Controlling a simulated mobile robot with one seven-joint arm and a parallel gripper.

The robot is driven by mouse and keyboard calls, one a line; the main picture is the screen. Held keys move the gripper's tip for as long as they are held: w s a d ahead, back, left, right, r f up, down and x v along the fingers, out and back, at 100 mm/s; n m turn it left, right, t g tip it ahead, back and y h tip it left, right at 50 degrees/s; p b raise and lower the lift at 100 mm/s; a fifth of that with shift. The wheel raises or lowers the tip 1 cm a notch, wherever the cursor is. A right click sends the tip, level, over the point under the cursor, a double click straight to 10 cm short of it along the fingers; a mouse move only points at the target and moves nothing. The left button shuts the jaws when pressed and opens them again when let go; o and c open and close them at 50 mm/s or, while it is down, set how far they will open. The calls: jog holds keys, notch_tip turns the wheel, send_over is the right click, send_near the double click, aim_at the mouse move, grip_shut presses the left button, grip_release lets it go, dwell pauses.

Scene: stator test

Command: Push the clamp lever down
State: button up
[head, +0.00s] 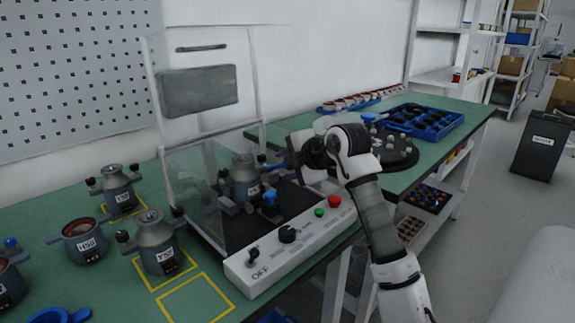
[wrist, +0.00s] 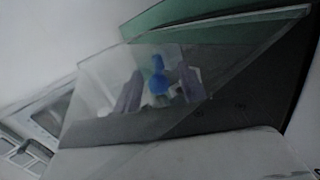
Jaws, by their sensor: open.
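The test station's clamp has a blue-tipped part (head: 269,198) in front of a dark grey stator (head: 244,180), inside the clear guard. Another blue part (head: 276,166), seemingly a lever handle, shows beside the stator, close to my gripper (head: 291,162). My gripper is open at the right side of the station; its fingertips are small and dark, and contact with the lever cannot be told. In the wrist view, blue clamp parts (wrist: 159,78) show through the clear panel (wrist: 110,85), between grey blocks. No fingers show clearly there.
The white control panel (head: 285,243) with switches and buttons lies in front. Stators, including one marked YS (head: 158,245), stand left on the green bench. A round black tray (head: 394,152) and a blue bin (head: 425,120) lie right. Clear guard walls (head: 195,185) surround the clamp.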

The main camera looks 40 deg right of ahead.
jog(key=v, duration=1.3)
jog(key=shift+s+r, duration=0.2)
jog(key=shift+s, duration=0.1)
